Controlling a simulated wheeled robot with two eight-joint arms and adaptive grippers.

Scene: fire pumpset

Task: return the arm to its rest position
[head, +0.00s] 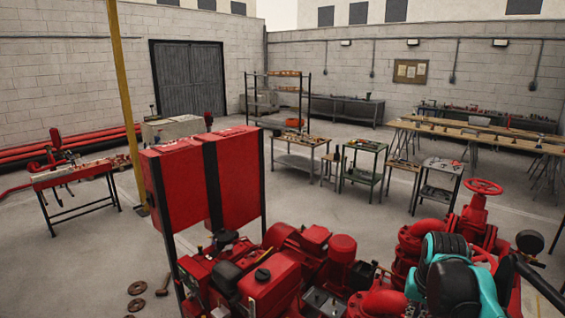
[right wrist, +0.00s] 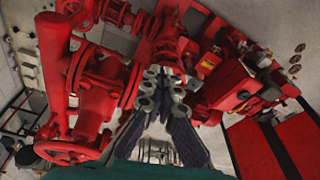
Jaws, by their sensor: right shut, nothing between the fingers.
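My right arm (head: 455,275), teal and black, reaches in at the lower right of the head view, over the red pumpset (head: 270,285). Its gripper is hidden there behind the arm's links. In the right wrist view my right gripper (right wrist: 162,88) points in among the red pump parts, with its fingertips close together and nothing seen between them. I cannot tell whether it touches the pipework. A red valve with a handwheel (right wrist: 72,148) stands left of it in that view, and a red engine block (right wrist: 222,82) lies to the right. My left gripper is not in view.
A red two-panel cabinet (head: 205,185) on black posts stands left of the pumpset. A red handwheel (head: 482,187) rises near my right arm. Worktables (head: 362,165) and a long wooden bench (head: 480,135) stand farther back. The floor between is open.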

